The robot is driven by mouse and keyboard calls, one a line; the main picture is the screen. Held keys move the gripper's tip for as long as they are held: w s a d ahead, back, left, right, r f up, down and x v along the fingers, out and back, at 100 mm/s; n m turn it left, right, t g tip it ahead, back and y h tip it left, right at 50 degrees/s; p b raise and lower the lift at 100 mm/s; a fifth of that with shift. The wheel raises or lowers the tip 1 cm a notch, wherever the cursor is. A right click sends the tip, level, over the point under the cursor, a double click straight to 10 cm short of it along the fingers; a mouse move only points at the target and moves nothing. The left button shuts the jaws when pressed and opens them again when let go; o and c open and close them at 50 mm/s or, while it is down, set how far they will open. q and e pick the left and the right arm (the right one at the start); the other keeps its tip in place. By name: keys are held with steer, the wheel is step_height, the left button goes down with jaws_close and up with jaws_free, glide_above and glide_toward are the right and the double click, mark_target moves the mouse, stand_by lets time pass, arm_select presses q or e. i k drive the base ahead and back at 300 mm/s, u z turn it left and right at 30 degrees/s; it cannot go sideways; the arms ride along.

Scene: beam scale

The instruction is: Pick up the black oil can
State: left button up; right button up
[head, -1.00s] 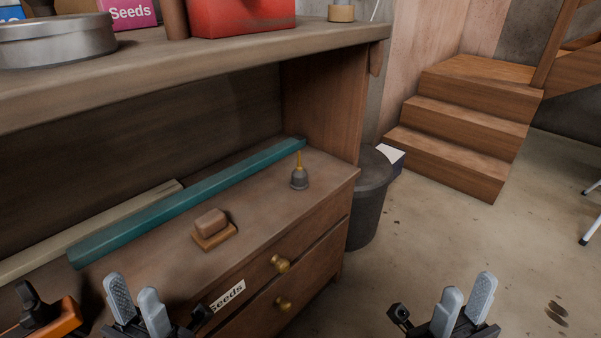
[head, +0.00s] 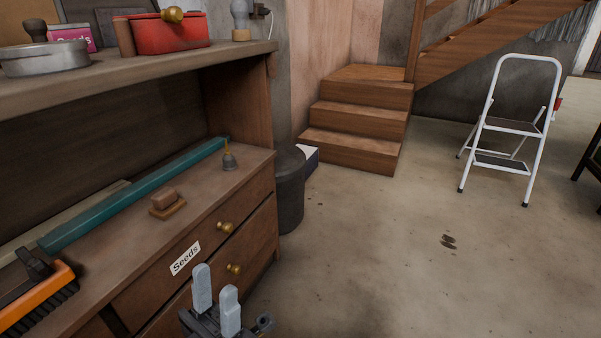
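A small dark grey can with a thin yellow spout (head: 229,161), which looks like the oil can, stands upright on the lower surface of the wooden cabinet, near its right end. My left gripper (head: 216,290) is at the bottom of the head view, in front of the drawers, below the can in the picture and well apart from it. Its two pale fingers are apart with nothing between them. My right gripper is out of view.
A teal bar (head: 130,198) lies behind the can, and a small brown block on a base (head: 166,200) lies to its left. An orange brush (head: 35,297) is at the lower left. The upper shelf (head: 140,66) overhangs the surface. A dark bin (head: 290,190) stands right of the cabinet. Open floor lies right.

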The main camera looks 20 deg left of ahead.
mark_target(228, 162)
steer(key=z, duration=0.35)
steer(key=k, duration=0.5)
steer(key=z, duration=0.8)
steer(key=i, duration=1.7)
steer(key=u, duration=0.65)
steer(key=i, duration=1)
steer(key=u, duration=1.5)
steer(key=i, duration=0.55)
steer(key=u, duration=0.55)
